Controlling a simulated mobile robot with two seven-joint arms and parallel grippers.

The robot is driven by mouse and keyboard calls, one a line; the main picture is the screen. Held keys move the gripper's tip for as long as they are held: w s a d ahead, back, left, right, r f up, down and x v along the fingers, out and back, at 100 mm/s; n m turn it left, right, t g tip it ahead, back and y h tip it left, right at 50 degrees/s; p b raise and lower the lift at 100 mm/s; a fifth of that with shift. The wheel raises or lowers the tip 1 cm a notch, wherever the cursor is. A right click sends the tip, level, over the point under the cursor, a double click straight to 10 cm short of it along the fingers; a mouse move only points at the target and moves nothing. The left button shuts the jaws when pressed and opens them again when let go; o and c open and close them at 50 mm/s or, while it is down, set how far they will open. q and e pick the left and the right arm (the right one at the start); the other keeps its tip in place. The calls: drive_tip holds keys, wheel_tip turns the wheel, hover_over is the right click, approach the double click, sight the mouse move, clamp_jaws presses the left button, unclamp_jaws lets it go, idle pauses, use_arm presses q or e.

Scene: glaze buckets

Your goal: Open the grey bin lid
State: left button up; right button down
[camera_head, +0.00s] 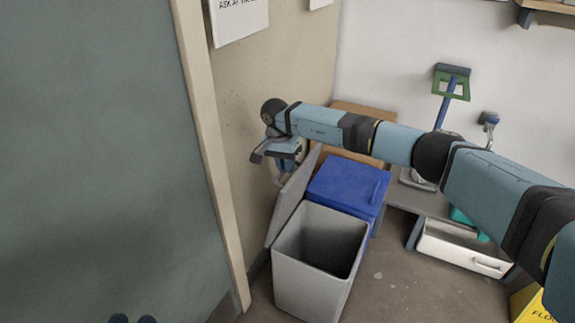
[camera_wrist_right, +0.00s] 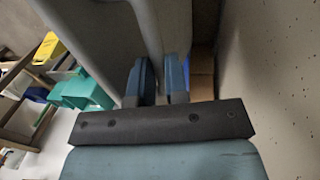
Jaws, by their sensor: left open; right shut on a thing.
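The grey bin (camera_head: 305,283) stands on the floor with its mouth uncovered and its dark inside showing. Its grey lid (camera_head: 294,200) is raised steeply at the bin's left side, close to the beige wall. My right gripper (camera_head: 280,165) is at the lid's upper edge, partly hidden by its own wrist. In the right wrist view the lid (camera_wrist_right: 148,30) runs down between the two blue fingers (camera_wrist_right: 160,82), which are shut on it.
A blue-lidded bin (camera_head: 348,184) stands right behind the grey one. A grey bench (camera_head: 425,200), a white drawer-like box (camera_head: 462,250) and a yellow sign (camera_head: 530,303) are at the right. A door frame (camera_head: 212,150) and wall are close on the left. Floor (camera_head: 405,285) right of the bin is clear.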

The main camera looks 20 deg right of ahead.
use_arm(q)
drive_tip(key=shift+s+f, duration=0.15)
drive_tip(key=shift+f, duration=0.15)
use_arm(e)
drive_tip(key=shift+s+a+f, duration=0.15)
drive_tip(key=shift+s+f, duration=0.05)
drive_tip(key=shift+f, duration=0.3)
drive_tip(key=c, duration=1.4)
unclamp_jaws()
drive_tip(key=shift+o, duration=1.4)
drive_tip(key=shift+w+f, duration=0.15)
drive_tip(key=shift+w+r, duration=0.1)
drive_tip(key=shift+r, duration=0.45)
use_arm(q)
drive_tip(key=f+g+p, duration=0.1)
drive_tip(key=a+f+g+y+p, duration=0.1)
drive_tip(key=f, duration=0.1)
drive_tip(key=a+f+y+p, duration=0.1)
drive_tip(key=f, duration=0.1)
drive_tip(key=shift+s+a+g, duration=0.1)
drive_tip(key=shift+s+g, duration=0.1)
drive_tip(key=shift+g, duration=0.2)
use_arm(e)
wheel_tip(320, 180, up, 13)
drive_tip(key=w+a, duration=0.1)
drive_tip(key=shift+w+a, duration=0.3)
drive_tip(key=shift+w, duration=0.1)
